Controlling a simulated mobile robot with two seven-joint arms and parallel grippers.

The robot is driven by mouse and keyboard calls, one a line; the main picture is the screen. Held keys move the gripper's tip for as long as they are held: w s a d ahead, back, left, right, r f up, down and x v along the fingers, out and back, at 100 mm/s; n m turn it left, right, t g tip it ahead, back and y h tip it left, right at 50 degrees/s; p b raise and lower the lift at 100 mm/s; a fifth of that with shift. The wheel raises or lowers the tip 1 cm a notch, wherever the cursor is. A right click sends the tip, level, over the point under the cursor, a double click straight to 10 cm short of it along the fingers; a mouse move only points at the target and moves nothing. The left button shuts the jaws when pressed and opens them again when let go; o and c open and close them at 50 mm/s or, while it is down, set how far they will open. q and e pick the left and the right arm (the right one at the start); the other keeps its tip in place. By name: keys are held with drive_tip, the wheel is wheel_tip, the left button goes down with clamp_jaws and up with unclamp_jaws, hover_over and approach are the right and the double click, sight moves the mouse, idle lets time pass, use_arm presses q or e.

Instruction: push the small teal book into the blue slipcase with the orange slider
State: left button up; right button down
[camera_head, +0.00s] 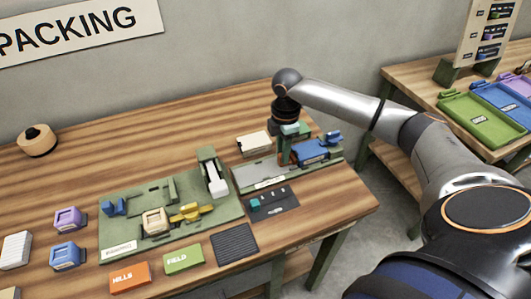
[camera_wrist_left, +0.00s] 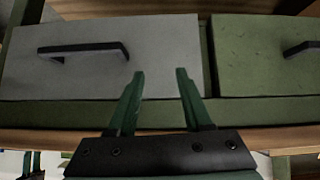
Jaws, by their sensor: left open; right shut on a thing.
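The blue slipcase (camera_head: 312,152) lies at the right end of a grey base plate near the table's right side. My right gripper (camera_head: 286,161) reaches down just left of the slipcase. It is shut on what seems to be the orange slider, of which only a thin orange strip shows between the green fingers. I cannot make out the small teal book for certain; the gripper may hide it. My left gripper (camera_wrist_left: 160,76) shows only in the left wrist view, open and empty, in front of drawer fronts.
A dark panel with a teal block (camera_head: 254,204) lies in front of the grey plate (camera_head: 262,176). A green fixture board (camera_head: 112,226) with a yellow clamp stands to the left. A cream block (camera_head: 254,144) lies behind. The back left of the table is mostly clear.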

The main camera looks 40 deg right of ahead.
drive_tip(key=shift+d+r, duration=0.1)
drive_tip(key=shift+d, duration=0.3)
drive_tip(key=c, duration=0.7)
unclamp_jaws()
drive_tip(key=shift+s, duration=0.1)
wheel_tip(320, 180, up, 12)
drive_tip(key=shift+r, duration=0.2)
